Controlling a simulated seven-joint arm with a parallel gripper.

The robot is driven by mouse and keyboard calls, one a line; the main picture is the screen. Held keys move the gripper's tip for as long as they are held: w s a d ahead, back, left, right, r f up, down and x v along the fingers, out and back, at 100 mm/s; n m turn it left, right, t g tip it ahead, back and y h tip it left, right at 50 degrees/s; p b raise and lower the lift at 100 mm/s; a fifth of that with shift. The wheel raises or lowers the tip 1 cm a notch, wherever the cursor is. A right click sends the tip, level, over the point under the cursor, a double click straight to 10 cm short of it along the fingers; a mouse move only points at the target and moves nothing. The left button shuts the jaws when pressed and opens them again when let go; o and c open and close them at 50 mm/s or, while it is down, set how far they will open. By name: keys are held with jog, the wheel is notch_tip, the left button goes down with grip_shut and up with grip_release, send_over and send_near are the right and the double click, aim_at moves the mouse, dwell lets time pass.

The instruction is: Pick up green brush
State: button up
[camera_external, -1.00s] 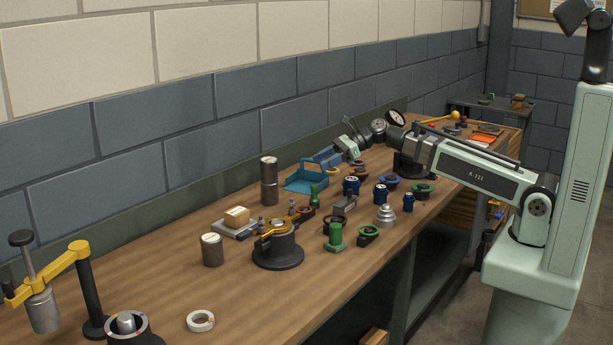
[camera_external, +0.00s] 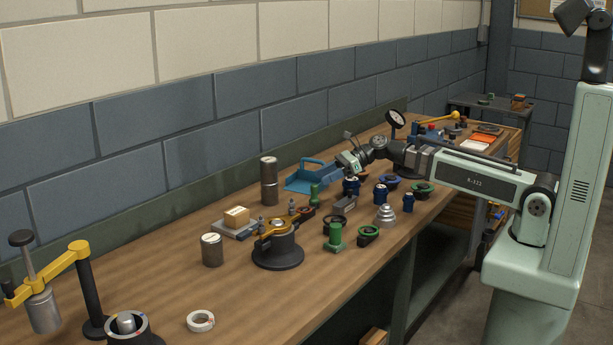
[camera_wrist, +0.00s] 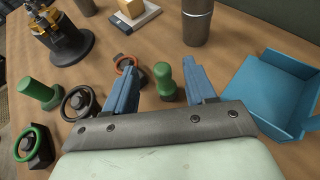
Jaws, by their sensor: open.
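A green upright piece with a rounded top (camera_wrist: 164,78) stands between my finger tips in the wrist view. It matches the green piece (camera_external: 314,192) beside the blue tray in the outside view. A second green upright piece (camera_wrist: 38,92) with a wide foot stands farther left, and in the outside view it is nearer the front edge (camera_external: 336,236). I cannot tell for sure which is the green brush. My gripper (camera_wrist: 162,66) is open, with one blue finger on each side of the first green piece and visible gaps. In the outside view my gripper (camera_external: 349,163) is above the bench.
A blue tray (camera_wrist: 275,92) lies close to the right finger. A metal cylinder (camera_wrist: 197,22) stands beyond.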

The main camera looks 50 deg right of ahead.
aim_at(314, 196)
jog(key=shift+w+a+f, duration=0.3)
jog(key=shift+a+f, duration=0.1)
jog(key=shift+f, duration=0.2)
jog(key=shift+w+a+f, duration=0.3)
jog(key=shift+a+f, duration=0.05)
jog(key=shift+f, duration=0.25)
jog(key=shift+w+a+f, duration=0.2)
jog(key=shift+w+a, duration=0.05)
jog(key=shift+a, duration=0.1)
jog(key=shift+c, duration=0.4)
grip_shut()
